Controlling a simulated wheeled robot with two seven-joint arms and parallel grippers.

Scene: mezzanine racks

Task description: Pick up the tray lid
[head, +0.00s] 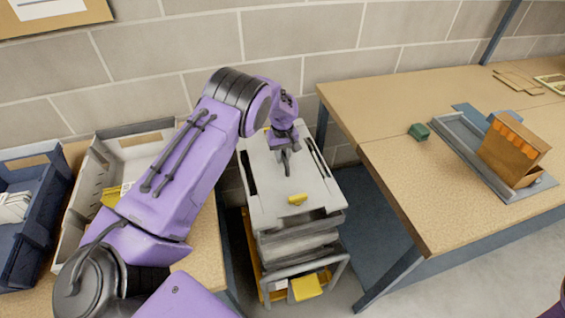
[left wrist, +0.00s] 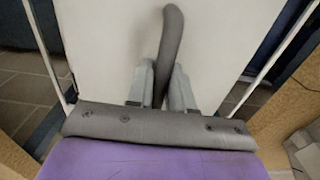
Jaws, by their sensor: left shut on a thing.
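The tray lid (head: 275,205) is a flat, pale grey panel on top of a stack of trays between the two tables. In the left wrist view the lid (left wrist: 100,45) fills the middle, with a dark grey curved handle (left wrist: 171,40) rising from it. My left gripper (head: 286,158) is over the far half of the lid. In the left wrist view its fingers (left wrist: 161,85) are shut on the handle, one on each side. The lid appears to rest on the stack; any small gap under it cannot be told. My right gripper is not in view.
A small yellow piece (head: 298,199) shows near the lid's front. The right table (head: 400,190) holds a green block (head: 419,131) and a grey tray (head: 462,140) with a brown box (head: 510,152). Grey (head: 90,190) and blue (head: 45,225) bins stand left. A block wall is behind.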

